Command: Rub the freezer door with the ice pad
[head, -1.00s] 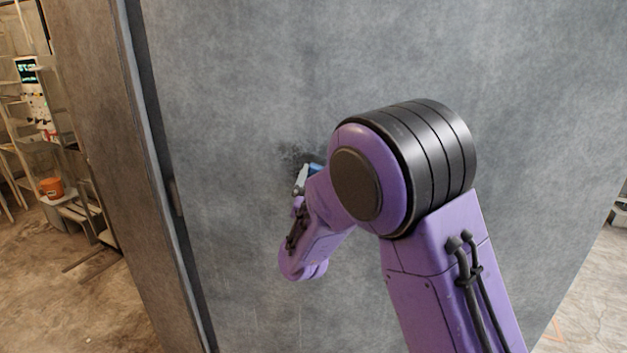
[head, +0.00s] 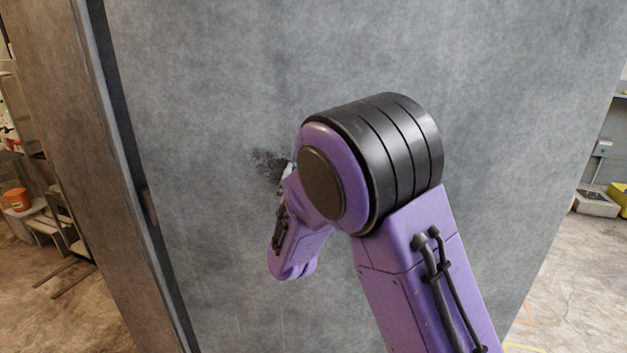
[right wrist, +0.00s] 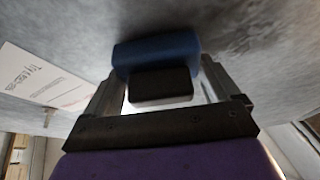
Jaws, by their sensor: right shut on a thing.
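The grey freezer door (head: 220,80) fills most of the head view. A dark patch (head: 272,164) shows on it beside my right gripper (head: 288,170). In the right wrist view my right gripper (right wrist: 160,95) is shut on the ice pad (right wrist: 155,55), a blue block with a black part (right wrist: 160,86) between the fingers. The pad is at the door's surface; I cannot tell for sure if it touches. In the head view my arm mostly hides the gripper and the pad. My left gripper is not in view.
A dark vertical gap and frame edge (head: 125,140) run down the door's left side. Shelving with an orange bucket (head: 17,199) stands at far left. A white printed sheet (right wrist: 45,78) shows in the right wrist view. Floor is open at lower right.

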